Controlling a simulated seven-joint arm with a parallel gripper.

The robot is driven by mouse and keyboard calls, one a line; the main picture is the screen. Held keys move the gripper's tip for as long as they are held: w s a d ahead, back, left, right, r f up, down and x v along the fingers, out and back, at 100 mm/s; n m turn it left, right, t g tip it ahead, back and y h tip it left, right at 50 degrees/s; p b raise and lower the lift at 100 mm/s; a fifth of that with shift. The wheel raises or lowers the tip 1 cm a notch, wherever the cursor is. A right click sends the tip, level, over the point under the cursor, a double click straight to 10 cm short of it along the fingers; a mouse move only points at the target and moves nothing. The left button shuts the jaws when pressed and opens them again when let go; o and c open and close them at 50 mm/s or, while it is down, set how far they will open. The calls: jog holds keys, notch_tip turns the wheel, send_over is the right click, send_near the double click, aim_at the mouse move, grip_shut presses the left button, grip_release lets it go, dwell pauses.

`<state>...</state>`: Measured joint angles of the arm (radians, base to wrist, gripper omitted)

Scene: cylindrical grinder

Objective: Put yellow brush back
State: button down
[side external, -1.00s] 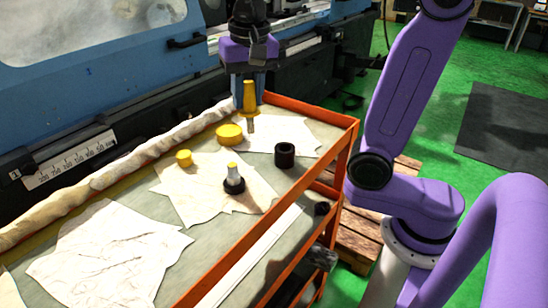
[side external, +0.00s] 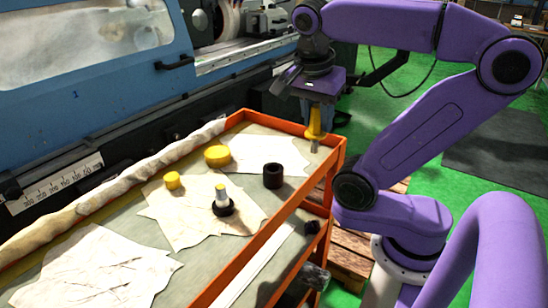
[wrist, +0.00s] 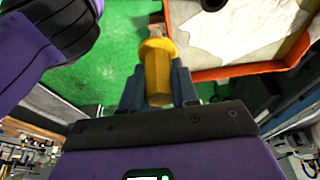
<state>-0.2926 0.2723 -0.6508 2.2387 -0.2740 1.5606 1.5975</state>
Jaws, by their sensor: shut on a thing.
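The yellow brush (side external: 314,122) hangs upright from my gripper (side external: 314,103), handle up and bristle end down. It is at the far right corner of the orange-rimmed cart (side external: 341,152). In the wrist view both fingers are shut on the yellow handle (wrist: 157,72), and its brown tip (wrist: 156,32) points away from the gripper, over the green floor beside the orange rim. From the side view I cannot tell whether the brush tip is above the rim or beyond it.
On the cart's top are a black hollow cylinder (side external: 273,176), a large yellow cap (side external: 217,156), a small yellow cap (side external: 172,180) and a yellow-topped part in a black ring (side external: 222,205). White papers (side external: 110,262) lie under and around them. The blue grinder (side external: 90,80) stands behind.

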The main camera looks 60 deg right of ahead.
jog(key=shift+w+d+f, duration=0.15)
jog(key=shift+w+f, duration=2.5)
jog(key=shift+f, duration=0.25)
jog(key=shift+w+d+f, duration=0.1)
jog(key=shift+w+f, duration=2.55)
jog(key=shift+f, duration=0.2)
jog(key=shift+f, duration=0.5)
jog(key=c, duration=0.8)
grip_release()
jog(key=shift+c, duration=0.2)
